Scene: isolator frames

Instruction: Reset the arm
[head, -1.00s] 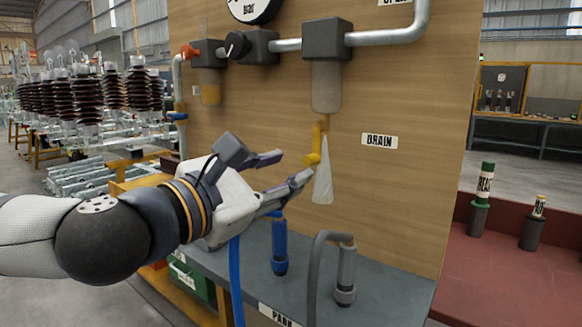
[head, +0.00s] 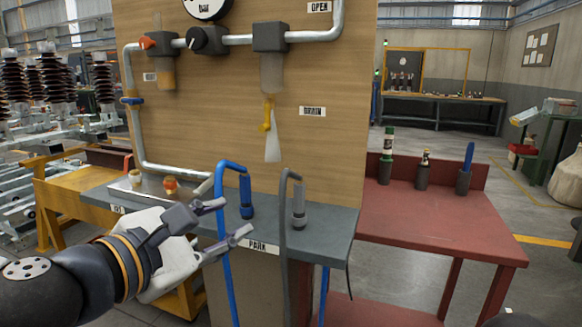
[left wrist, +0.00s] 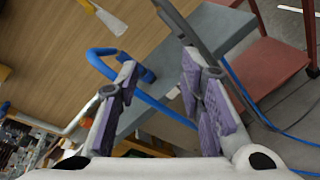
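My left gripper (head: 238,220) is open and empty, low at the left in the head view. It is in front of the grey shelf (head: 325,228) of the wooden panel (head: 340,150), near the PARK label. In the left wrist view its two purple-padded fingers (left wrist: 155,110) stand apart with nothing between them. Behind them show the blue hose (left wrist: 100,62) and the grey shelf edge.
A blue-hose nozzle (head: 246,197) and a grey-hose nozzle (head: 299,205) stand on the shelf. The yellow drain valve (head: 267,115) is on the panel above. A red table (head: 450,225) with several holders (head: 422,177) stands at right. Open floor lies beyond it.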

